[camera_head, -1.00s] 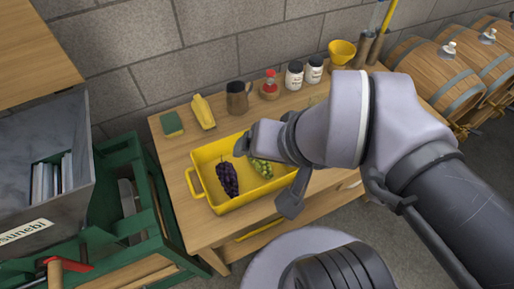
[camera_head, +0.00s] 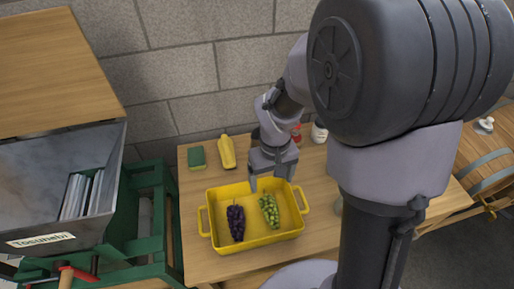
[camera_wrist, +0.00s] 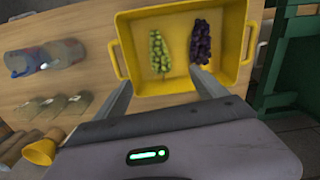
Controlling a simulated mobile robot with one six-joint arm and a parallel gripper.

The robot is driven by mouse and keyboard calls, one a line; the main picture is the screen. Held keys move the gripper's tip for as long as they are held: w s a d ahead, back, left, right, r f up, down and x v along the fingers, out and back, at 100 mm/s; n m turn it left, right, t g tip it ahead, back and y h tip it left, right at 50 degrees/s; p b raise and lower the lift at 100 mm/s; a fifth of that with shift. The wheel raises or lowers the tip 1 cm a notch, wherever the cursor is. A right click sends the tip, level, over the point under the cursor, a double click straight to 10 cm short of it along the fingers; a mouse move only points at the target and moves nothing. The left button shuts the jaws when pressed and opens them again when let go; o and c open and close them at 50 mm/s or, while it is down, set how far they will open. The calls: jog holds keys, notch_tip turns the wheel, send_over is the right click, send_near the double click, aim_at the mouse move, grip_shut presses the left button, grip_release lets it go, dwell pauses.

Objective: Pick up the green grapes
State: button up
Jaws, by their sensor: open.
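The green grapes (camera_head: 269,210) lie in the right part of a yellow tray (camera_head: 262,239) on the wooden table. In the wrist view the green grapes (camera_wrist: 159,52) lie left of the dark purple grapes (camera_wrist: 201,43) inside the yellow tray (camera_wrist: 247,40). My gripper (camera_head: 272,184) is open and empty, above the far side of the tray and apart from the grapes. In the wrist view the fingers of my gripper (camera_wrist: 165,88) spread on either side below the green grapes. Both bunches are in plain sight.
A yellow bottle-like thing (camera_head: 227,152) and a green sponge (camera_head: 197,158) lie behind the tray. White-lidded jars (camera_head: 319,132) stand at the back right. A green frame (camera_head: 150,225) with a grey bin (camera_head: 62,195) stands at the left. The table (camera_head: 197,259) is bare around the tray's front left.

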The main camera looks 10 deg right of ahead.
aim_at(269, 212)
notch_tip(269, 212, down, 17)
jog(key=b, duration=0.6)
jog(key=shift+d+r+b, duration=0.1)
jog(key=shift+b, duration=0.25)
jog(key=shift+r, duration=0.15)
jog(key=shift+c, duration=0.2)
jog(key=c, duration=1)
